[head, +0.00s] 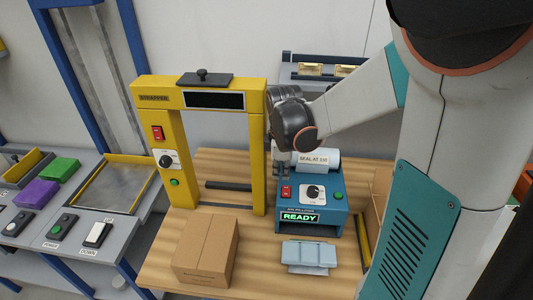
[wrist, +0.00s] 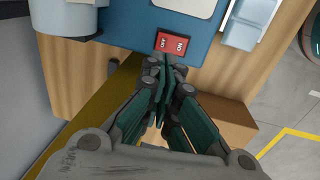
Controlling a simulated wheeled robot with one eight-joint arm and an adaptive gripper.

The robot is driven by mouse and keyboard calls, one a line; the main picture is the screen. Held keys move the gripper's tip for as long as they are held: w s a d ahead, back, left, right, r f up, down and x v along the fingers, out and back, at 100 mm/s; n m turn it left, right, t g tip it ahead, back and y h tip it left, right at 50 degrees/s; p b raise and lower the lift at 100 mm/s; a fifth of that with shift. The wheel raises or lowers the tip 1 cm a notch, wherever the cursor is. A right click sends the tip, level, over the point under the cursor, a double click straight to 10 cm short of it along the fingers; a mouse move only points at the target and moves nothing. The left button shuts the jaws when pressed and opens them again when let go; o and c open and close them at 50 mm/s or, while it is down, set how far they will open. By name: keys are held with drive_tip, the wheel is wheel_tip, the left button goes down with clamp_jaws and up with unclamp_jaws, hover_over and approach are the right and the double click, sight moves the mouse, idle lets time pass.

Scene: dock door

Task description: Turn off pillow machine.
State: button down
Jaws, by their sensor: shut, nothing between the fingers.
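The pillow machine (head: 314,210) is a blue box on the wooden bench, with a lit green READY display (head: 300,217), a dial (head: 315,193) and a green button (head: 338,196). Its red rocker switch (head: 286,192) is at the left of the panel. In the wrist view the switch (wrist: 172,43) shows OFF at left and ON at right; which side is pressed I cannot tell. My gripper (head: 282,176) is shut and empty above the switch. In the wrist view its fingertips (wrist: 164,68) are just below the switch's lower edge; contact cannot be made out.
The yellow strapper (head: 147,99) stands close at left, with its own red switch (head: 158,132). A white roll marked SEAL AT 100 (head: 318,160) lies behind the panel. A cardboard box (head: 207,250) and pale blue pillows (head: 309,254) are in front.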

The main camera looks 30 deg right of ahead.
sight(280, 192)
drive_tip(key=shift+w+d+f+b, duration=0.1)
drive_tip(key=shift+f+b, duration=0.15)
drive_tip(key=shift+f, duration=0.95)
drive_tip(key=shift+w+d+f+b, duration=0.1)
drive_tip(key=shift+f+b, duration=0.1)
drive_tip(key=shift+f, duration=0.95)
drive_tip(key=shift+f, duration=0.1)
drive_tip(key=shift+w+f+b, duration=0.1)
drive_tip(key=shift+f+b, duration=0.15)
drive_tip(key=shift+b, duration=0.15)
drive_tip(key=shift+a, duration=0.1)
drive_tip(key=shift+s+a+r, duration=0.15)
drive_tip(key=shift+s+a, duration=0.2)
drive_tip(key=shift+s, duration=0.3)
